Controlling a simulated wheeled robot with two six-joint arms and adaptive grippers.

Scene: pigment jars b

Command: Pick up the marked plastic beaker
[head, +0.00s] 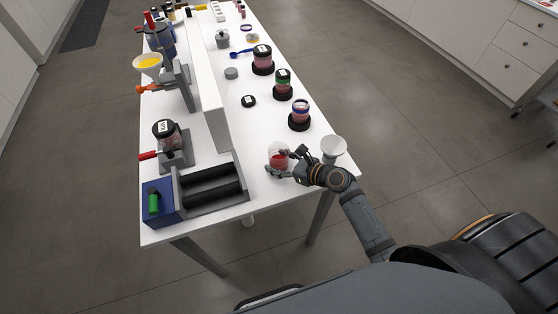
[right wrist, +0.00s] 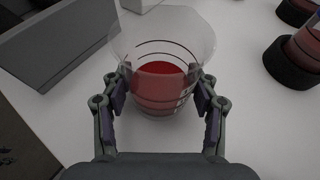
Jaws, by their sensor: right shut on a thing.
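The plastic beaker (head: 279,154) is clear, with dark ring marks and red contents, near the front right part of the white table. In the right wrist view the beaker (right wrist: 160,75) stands upright between my right gripper's fingers. My right gripper (head: 278,165) is shut on it from the near right side; in the wrist view the right gripper's pads (right wrist: 162,100) press on both sides of the beaker. Whether its base touches the table is hard to tell. My left gripper is not in view.
A white funnel-shaped cup (head: 333,147) stands just right of my right gripper. Jars on black rings, the nearest one (head: 299,115), line the right side. A roller unit (head: 211,182) and a clamped jar (head: 167,135) stand left. The table (head: 253,128) is clear just behind the beaker.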

